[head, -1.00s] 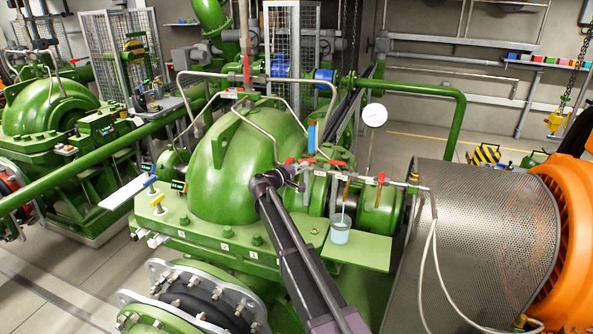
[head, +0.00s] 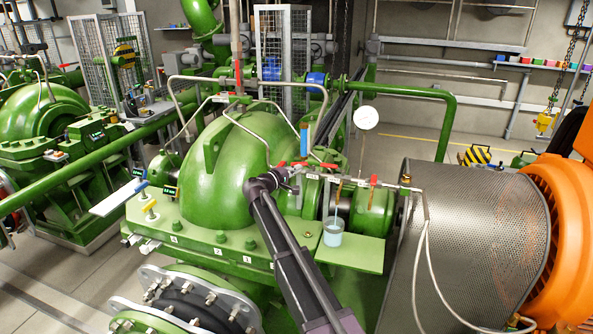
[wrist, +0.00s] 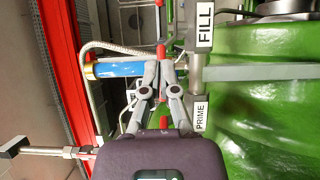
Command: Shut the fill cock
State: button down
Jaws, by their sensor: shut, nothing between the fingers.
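In the wrist view, a white FILL label (wrist: 205,27) hangs beside a grey pipe at the top. A red lever (wrist: 161,52) shows left of that pipe, right by my fingertips; I take it to be the fill cock's handle. My gripper (wrist: 161,66) is shut with nothing held, its tips at or against this lever; contact cannot be told. A PRIME label (wrist: 200,115) is lower down, and a second red piece (wrist: 163,122) shows between my finger linkages. In the head view, my gripper (head: 291,174) is among red levers (head: 326,166) on the thin pipe over the green pump.
A blue cylinder (wrist: 120,69) lies left of my fingers in the wrist view. A perforated guard (head: 470,240) stands right; a gauge (head: 366,118) rises behind.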

jog(key=shift+s+a, duration=0.1)
dwell(0.7)
jog(key=v, duration=1.1)
jog(key=shift+s+a, duration=0.25)
jog(key=shift+s, duration=0.05)
jog(key=c, duration=0.8)
grip_release()
jog(key=shift+d, duration=0.1)
jog(key=shift+o, duration=0.4)
jog(key=shift+w+d, duration=0.1)
jog(key=shift+d, duration=0.05)
jog(key=d+n+t+y, duration=0.4)
jog(key=d+n+y, duration=0.6)
jog(key=y, duration=0.5)
jog(key=shift+s+d, duration=0.35)
jog(key=shift+w, duration=0.2)
